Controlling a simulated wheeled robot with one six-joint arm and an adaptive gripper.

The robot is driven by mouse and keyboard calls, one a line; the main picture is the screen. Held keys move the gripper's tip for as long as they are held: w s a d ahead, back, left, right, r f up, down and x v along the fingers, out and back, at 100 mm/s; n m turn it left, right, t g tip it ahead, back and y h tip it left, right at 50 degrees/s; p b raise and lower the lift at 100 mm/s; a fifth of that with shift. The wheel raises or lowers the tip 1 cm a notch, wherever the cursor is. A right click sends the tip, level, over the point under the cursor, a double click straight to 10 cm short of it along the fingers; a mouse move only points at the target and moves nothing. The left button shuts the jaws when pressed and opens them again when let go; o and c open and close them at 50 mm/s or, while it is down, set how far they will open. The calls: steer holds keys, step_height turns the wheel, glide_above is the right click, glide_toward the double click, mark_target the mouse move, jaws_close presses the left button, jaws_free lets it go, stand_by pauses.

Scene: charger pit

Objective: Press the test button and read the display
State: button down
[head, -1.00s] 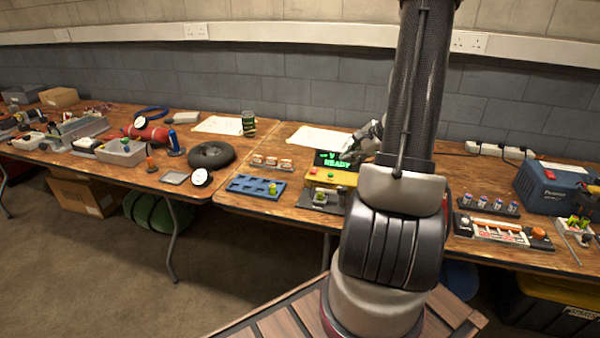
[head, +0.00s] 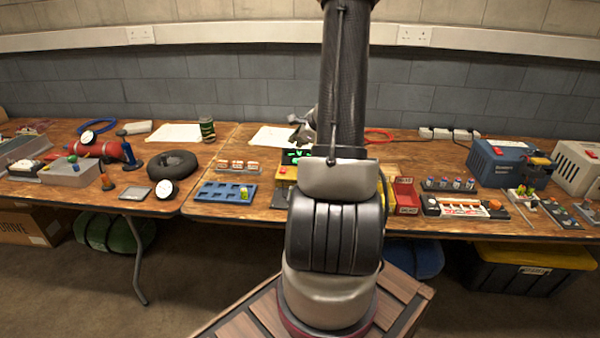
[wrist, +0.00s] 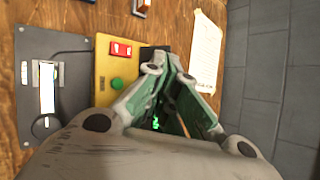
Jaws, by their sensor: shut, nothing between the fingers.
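The yellow tester box (wrist: 103,65) carries a green round button (wrist: 117,84) and a red rocker switch (wrist: 121,49) in the wrist view. Its dark display (wrist: 158,112) with green characters shows only between my fingers and cannot be read. In the head view my arm hides most of the box (head: 284,173) and of the display (head: 293,156). My gripper (wrist: 167,65) is shut and empty. In the wrist view its fingers overlap the display side of the box, to the right of the green button. I cannot tell whether they touch anything.
A grey fixture with a cable (wrist: 52,85) lies left of the box in the wrist view. A white paper sheet (wrist: 206,52) lies to the right, near the wall.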

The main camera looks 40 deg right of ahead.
glide_toward(291, 169)
steer(key=shift+w+d+f, duration=0.1)
steer(key=shift+w+f, duration=0.2)
steer(key=shift+w, duration=0.35)
steer(key=shift+w+d+f, duration=0.1)
steer(key=shift+w+f, duration=0.2)
steer(key=shift+w, duration=0.4)
steer(key=shift+f, duration=0.15)
stand_by(0.4)
steer(key=shift+f, duration=0.25)
steer(key=shift+f, duration=0.4)
stand_by(0.6)
stand_by(0.3)
steer(key=shift+r, duration=0.8)
steer(key=shift+r, duration=0.1)
steer(key=shift+r, duration=2.45)
